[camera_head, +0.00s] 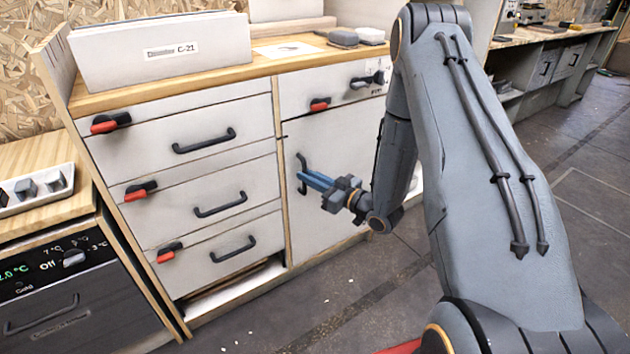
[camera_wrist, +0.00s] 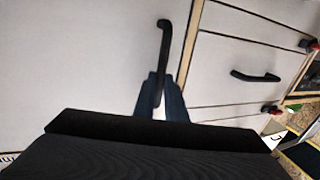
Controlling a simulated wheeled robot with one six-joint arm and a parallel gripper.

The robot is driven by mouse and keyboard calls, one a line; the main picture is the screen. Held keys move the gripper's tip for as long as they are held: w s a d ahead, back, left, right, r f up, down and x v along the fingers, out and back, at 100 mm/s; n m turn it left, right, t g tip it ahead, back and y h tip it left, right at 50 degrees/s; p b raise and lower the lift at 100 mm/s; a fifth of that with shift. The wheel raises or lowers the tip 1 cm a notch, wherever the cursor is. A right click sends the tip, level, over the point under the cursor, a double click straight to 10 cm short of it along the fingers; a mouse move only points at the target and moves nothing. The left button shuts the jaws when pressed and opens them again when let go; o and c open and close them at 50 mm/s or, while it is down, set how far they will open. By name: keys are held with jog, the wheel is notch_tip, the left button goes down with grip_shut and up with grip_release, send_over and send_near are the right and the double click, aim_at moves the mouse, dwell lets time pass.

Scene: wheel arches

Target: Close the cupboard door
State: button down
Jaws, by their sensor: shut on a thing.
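The cupboard door (camera_head: 335,150) is a white panel below the top right drawer of the wooden-framed cabinet. It looks flush or nearly flush with the frame; I cannot tell whether a narrow gap is left. Its black vertical handle (camera_head: 301,166) sits near its left edge. My gripper (camera_head: 309,179), with blue fingers, is at the handle's lower part. In the wrist view, the fingers of my gripper (camera_wrist: 160,92) lie on either side of the handle (camera_wrist: 164,42) and are shut on it. The door (camera_wrist: 85,60) fills the left of that view.
White drawers (camera_head: 205,145) with black handles and red latches stand left of the door. An oven-like unit (camera_head: 60,275) is at the far left. The floor (camera_head: 330,295) in front is mostly clear.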

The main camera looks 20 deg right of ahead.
jog(key=c, duration=1.8)
grip_release()
jog(key=shift+w+a, duration=0.2)
jog(key=shift+a, duration=0.15)
jog(key=shift+d, duration=0.15)
jog(key=p+v, duration=0.1)
jog(key=v, duration=0.6)
jog(key=shift+s+d, duration=0.25)
jog(key=shift+s, duration=0.1)
jog(key=shift+r, duration=0.1)
